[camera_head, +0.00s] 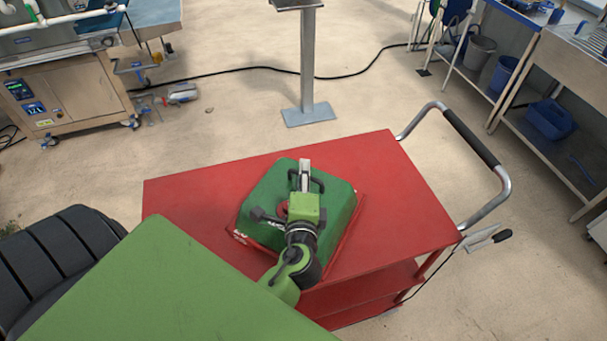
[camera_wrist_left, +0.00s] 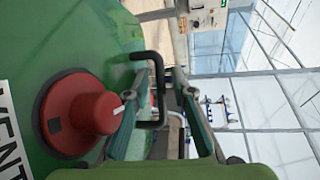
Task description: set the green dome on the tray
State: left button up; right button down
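The green dome (camera_head: 335,205) sits on a red tray (camera_head: 349,238) on top of the red cart. The tray shows only as a rim around the dome's base. My left gripper (camera_head: 305,178) is over the dome, at its black handle (camera_head: 319,181). In the left wrist view the black handle (camera_wrist_left: 151,56) stands between the two separated fingers of my left gripper (camera_wrist_left: 158,103), with gaps visible. A round red knob (camera_wrist_left: 95,112) is on the dome beside the handle. My right gripper is not in view.
The red cart (camera_head: 375,165) has bare top around the tray and a push handle (camera_head: 470,135) at right. A grey post (camera_head: 308,70) stands behind it. Black tyres (camera_head: 60,255) are at left. Benches with bins (camera_head: 552,118) are at far right.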

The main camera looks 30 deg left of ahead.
pick_arm(q)
jog(key=shift+r, duration=0.25)
jog(key=b+v, duration=0.1)
jog(key=v, duration=0.9)
jog(key=shift+s+d+f+b, duration=0.1)
jog(key=shift+s+d+b, duration=0.1)
jog(key=shift+s+b, duration=0.15)
jog(key=shift+s+d+r, duration=0.3)
jog(key=shift+s+d, duration=0.05)
jog(key=shift+s, duration=0.2)
